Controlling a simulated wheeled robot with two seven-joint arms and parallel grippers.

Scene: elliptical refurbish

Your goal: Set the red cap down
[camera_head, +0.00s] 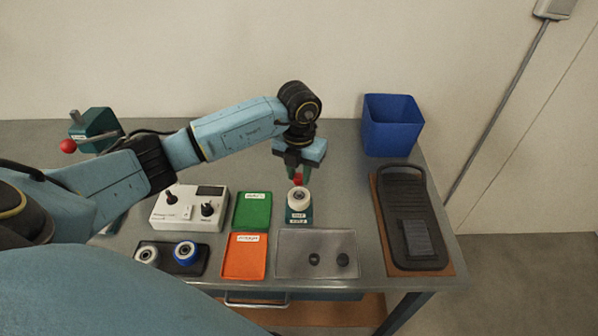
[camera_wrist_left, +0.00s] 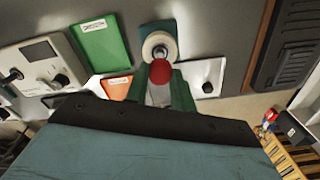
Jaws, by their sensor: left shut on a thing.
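My left gripper (camera_head: 297,176) points down over the table and is shut on the red cap (camera_head: 298,181), a small round red piece between its fingertips. In the left wrist view the red cap (camera_wrist_left: 160,72) sits at the tips of the left gripper (camera_wrist_left: 162,84). Just below it in the head view is a white wheel (camera_head: 299,200) on a teal labelled stand (camera_head: 300,219). The white wheel (camera_wrist_left: 159,46) is right beside the cap in the wrist view. I cannot tell whether cap and wheel touch. My right gripper is not in view.
A green tray (camera_head: 252,211) and an orange tray (camera_head: 244,257) lie left. A grey tray (camera_head: 290,262) with two black discs is in front. A control box (camera_head: 188,208) stands further left. A blue bin (camera_head: 391,125) and a black pad (camera_head: 405,205) are right.

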